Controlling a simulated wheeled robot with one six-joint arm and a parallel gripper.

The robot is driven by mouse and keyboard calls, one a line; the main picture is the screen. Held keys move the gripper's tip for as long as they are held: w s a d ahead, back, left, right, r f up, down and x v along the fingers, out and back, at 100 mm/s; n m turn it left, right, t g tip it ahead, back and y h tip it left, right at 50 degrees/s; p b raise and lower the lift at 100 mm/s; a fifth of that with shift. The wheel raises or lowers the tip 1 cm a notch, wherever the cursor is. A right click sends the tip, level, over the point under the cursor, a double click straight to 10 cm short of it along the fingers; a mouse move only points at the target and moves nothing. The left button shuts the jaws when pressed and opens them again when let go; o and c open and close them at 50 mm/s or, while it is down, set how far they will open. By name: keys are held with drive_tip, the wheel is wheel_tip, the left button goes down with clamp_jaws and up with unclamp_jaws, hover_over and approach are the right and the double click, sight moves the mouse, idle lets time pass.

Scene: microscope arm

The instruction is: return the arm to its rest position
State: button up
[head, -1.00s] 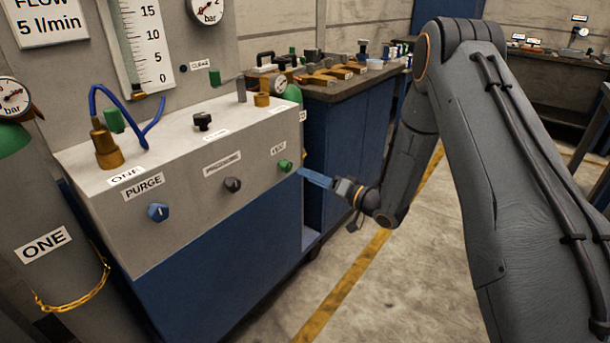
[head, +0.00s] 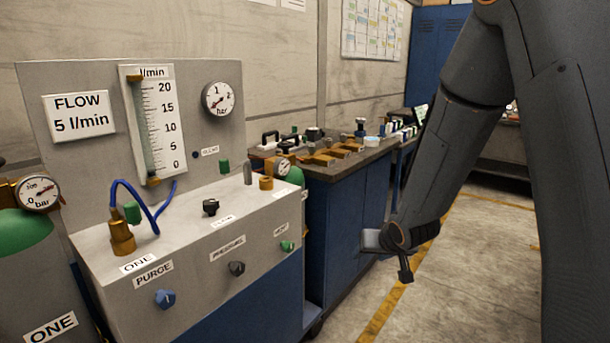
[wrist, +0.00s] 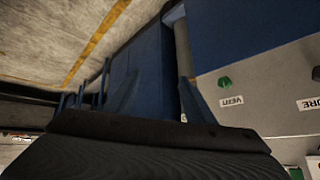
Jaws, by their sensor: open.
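My gripper (head: 371,239) is at the end of my arm, which comes down from the upper right in the head view. It is to the right of the grey gas panel box (head: 205,262), apart from it and in front of a blue cabinet (head: 340,235). In the wrist view my gripper (wrist: 160,92) shows two blue fingers with a gap between them and nothing held. The green vent knob (head: 287,246) is on the box front, left of my gripper. It also shows in the wrist view (wrist: 225,83), right of the fingers.
The box also carries a blue purge knob (head: 165,298) and a dark pressure knob (head: 237,268). A gas cylinder (head: 40,285) stands at the left. The cabinet's benchtop (head: 345,168) holds several fittings. Concrete floor (head: 480,250) with a yellow line is open at the right.

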drive_tip(key=s+r+g+p, duration=0.2)
drive_tip(key=s+r+g, duration=0.2)
drive_tip(key=s, duration=1.1)
drive_tip(key=s+d+r+g+h+p, duration=0.1)
drive_tip(key=s+r+g, duration=0.3)
drive_tip(key=s, duration=1.1)
drive_tip(key=shift+s+d+r+p, duration=0.2)
drive_tip(key=shift+s+d+p, duration=0.05)
drive_tip(key=shift+p, duration=0.45)
